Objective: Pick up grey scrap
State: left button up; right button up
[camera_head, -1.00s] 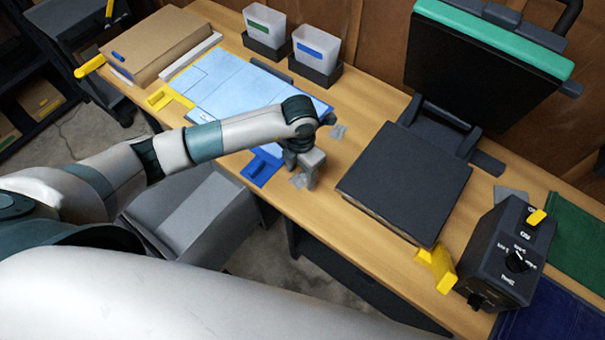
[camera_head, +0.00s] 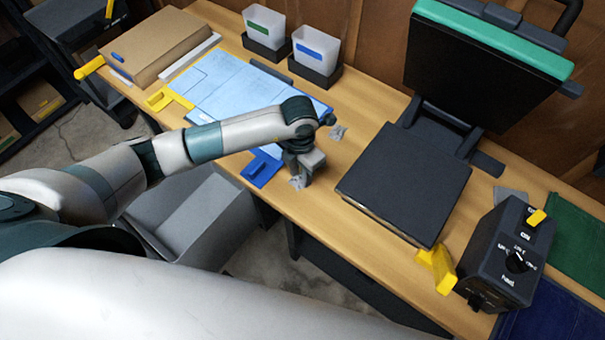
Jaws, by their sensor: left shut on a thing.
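My left gripper (camera_head: 301,179) points down at the wooden table near its front edge, left of the black press. It is shut on a small grey scrap (camera_head: 296,183), which shows at the fingertips at table height. The gripper covers part of this scrap. A second grey scrap (camera_head: 337,132) lies on the table behind the gripper, to the right of the light blue sheet. My right gripper is not in view.
The black press (camera_head: 405,180) stands open to the right, with a control box (camera_head: 505,255) beyond it. A grey bin (camera_head: 190,215) sits below the table's front edge. A blue tool (camera_head: 261,168) lies left of the gripper. Two white containers (camera_head: 317,48) stand at the back.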

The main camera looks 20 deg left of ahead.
aim_at(300, 177)
pick_arm(q)
notch_tip(300, 177, up, 10)
jog(key=b, duration=0.3)
dwell(0.8)
